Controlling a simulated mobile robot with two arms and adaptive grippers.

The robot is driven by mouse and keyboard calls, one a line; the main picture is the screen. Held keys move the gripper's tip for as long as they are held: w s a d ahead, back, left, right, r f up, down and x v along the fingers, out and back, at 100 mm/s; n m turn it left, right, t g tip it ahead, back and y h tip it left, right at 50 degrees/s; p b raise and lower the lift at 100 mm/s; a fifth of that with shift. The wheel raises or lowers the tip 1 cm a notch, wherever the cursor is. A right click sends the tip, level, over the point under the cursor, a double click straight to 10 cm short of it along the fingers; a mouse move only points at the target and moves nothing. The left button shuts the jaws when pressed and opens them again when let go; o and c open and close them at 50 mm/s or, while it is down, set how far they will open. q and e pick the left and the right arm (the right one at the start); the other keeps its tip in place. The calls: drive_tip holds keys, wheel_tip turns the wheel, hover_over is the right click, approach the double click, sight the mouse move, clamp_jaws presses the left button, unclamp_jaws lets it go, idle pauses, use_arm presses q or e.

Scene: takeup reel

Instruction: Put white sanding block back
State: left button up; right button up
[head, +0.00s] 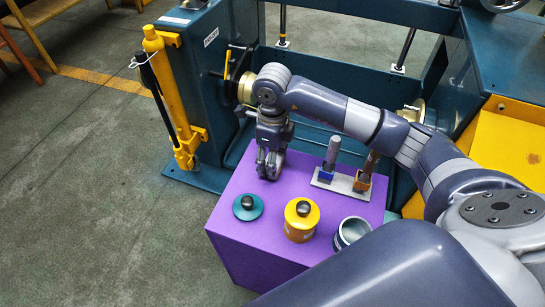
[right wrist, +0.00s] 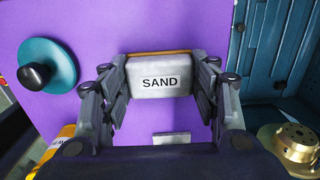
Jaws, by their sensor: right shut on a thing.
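My right gripper (head: 270,163) points down over the far left part of the purple box top (head: 232,180). In the right wrist view its two fingers (right wrist: 162,85) are shut on the white sanding block (right wrist: 160,75), which carries the label SAND and shows a thin orange edge. The head view mostly hides the block behind the gripper. I cannot tell whether the block touches the purple surface. My left gripper is not in view.
A teal lid with a black knob (head: 247,208), a yellow pot (head: 299,222) and an open jar (head: 352,232) stand near the box's front edge. A grey rack with two handled tools (head: 340,186) stands right of the gripper. Teal machine frame (head: 200,80) rises behind.

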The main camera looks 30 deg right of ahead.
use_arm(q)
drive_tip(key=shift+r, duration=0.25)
use_arm(e)
drive_tip(key=shift+f, duration=0.15)
drive_tip(key=o, duration=1)
use_arm(q)
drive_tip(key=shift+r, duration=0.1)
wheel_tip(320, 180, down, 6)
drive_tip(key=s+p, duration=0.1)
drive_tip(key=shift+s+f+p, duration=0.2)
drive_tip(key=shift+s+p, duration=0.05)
drive_tip(key=shift+p, duration=0.15)
use_arm(e)
wheel_tip(320, 180, up, 12)
drive_tip(key=shift+r, duration=0.2)
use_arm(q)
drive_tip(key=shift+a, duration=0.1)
